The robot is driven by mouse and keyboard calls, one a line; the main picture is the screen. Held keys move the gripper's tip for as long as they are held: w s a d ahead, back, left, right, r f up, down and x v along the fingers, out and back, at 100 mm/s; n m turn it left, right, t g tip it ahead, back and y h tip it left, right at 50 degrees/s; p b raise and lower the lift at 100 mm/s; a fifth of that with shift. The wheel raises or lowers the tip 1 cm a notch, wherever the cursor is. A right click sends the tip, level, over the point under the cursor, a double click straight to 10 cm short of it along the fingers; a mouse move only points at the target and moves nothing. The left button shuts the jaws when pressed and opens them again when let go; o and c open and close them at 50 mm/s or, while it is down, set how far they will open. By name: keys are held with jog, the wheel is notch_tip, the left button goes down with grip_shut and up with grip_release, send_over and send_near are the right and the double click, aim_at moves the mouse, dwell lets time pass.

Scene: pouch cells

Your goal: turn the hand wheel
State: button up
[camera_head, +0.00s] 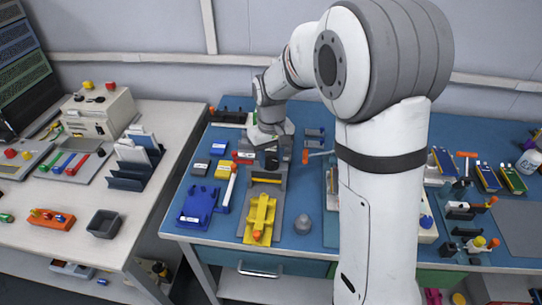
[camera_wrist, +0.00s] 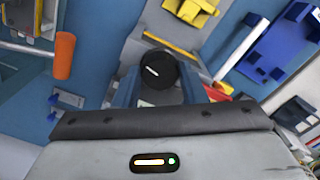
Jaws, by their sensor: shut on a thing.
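The hand wheel (camera_wrist: 155,66) shows in the wrist view as a round black knob with a white mark on its face. My gripper (camera_wrist: 160,88) is shut on it, one finger on either side. In the head view my gripper (camera_head: 271,152) points down over the back part of a grey fixture on the blue table. The wheel is mostly hidden there by the gripper. A yellow block (camera_head: 260,215) sits at the front of the same fixture, and it also shows at the top of the wrist view (camera_wrist: 191,14).
An orange-handled lever (camera_head: 305,156) stands just right of my gripper and shows in the wrist view (camera_wrist: 64,56).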

aim_at(271, 160)
jog(key=shift+m, duration=1.4)
jog(key=o, duration=1)
jog(key=shift+r, duration=0.15)
notch_tip(271, 160, up, 8)
jog(key=shift+f, duration=0.2)
